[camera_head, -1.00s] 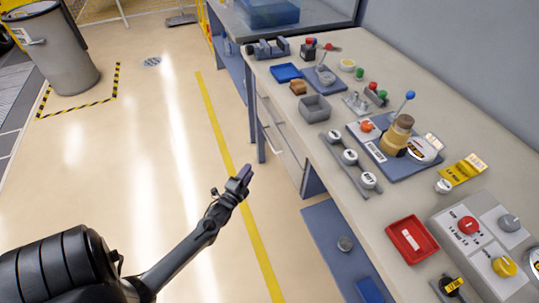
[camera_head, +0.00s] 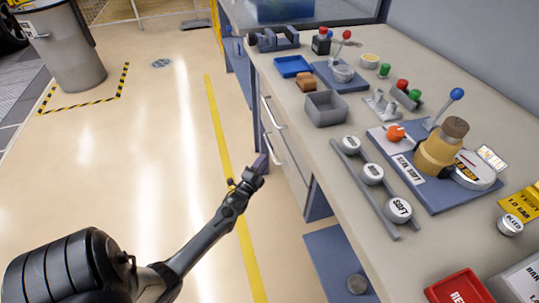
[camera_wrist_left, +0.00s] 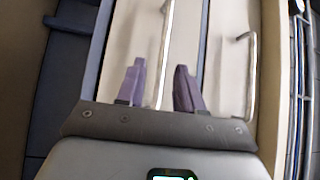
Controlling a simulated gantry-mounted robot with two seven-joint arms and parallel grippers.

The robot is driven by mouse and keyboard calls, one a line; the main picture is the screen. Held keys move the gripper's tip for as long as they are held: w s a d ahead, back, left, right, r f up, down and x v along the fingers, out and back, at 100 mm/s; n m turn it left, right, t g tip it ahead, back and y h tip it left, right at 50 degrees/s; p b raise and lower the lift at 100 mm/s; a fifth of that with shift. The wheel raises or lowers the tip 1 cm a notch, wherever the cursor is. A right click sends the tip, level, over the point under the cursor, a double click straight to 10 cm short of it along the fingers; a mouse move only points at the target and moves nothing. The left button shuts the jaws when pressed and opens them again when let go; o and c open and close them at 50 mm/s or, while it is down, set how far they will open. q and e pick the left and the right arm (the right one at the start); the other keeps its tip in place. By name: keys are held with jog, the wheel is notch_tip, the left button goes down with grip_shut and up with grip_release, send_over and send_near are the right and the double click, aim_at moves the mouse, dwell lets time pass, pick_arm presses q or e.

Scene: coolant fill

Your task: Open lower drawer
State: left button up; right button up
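The drawer unit under the bench shows two pale fronts with bar handles. The lower drawer (camera_head: 291,168) has a silver handle (camera_head: 275,150), and the upper drawer's handle (camera_head: 272,112) is above it. Both drawers look closed. My left gripper (camera_head: 262,162) is beside the lower handle. In the left wrist view its two purple fingers (camera_wrist_left: 159,86) are spread apart, with the lower handle (camera_wrist_left: 165,50) lined up between them. The upper handle (camera_wrist_left: 252,75) lies to the right of the fingers. I cannot tell whether the fingers touch the bar. My right gripper is not in view.
The bench top (camera_head: 290,92) overhangs above the drawers and holds a grey bin (camera_head: 325,109), a blue tray (camera_head: 292,66) and several fixtures. A blue lower shelf (camera_head: 330,255) is at the right. The floor left of the drawers is clear.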

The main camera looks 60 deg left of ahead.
aim_at(270, 148)
pick_arm(q)
jog(key=b+x, duration=0.1)
jog(key=x, duration=0.2)
jog(key=b+x, duration=0.1)
jog(key=x, duration=0.2)
jog(key=shift+w+a+r, duration=0.15)
jog(key=shift+w+r, duration=0.1)
jog(key=shift+w+a, duration=0.1)
jog(key=shift+w, duration=0.05)
jog(key=shift+w+a+r, duration=0.1)
jog(key=shift+w+a, duration=0.05)
jog(key=shift+w, duration=0.1)
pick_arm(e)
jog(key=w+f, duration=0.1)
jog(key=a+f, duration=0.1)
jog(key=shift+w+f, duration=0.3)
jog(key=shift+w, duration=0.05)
pick_arm(q)
jog(key=shift+s, duration=0.1)
grip_shut()
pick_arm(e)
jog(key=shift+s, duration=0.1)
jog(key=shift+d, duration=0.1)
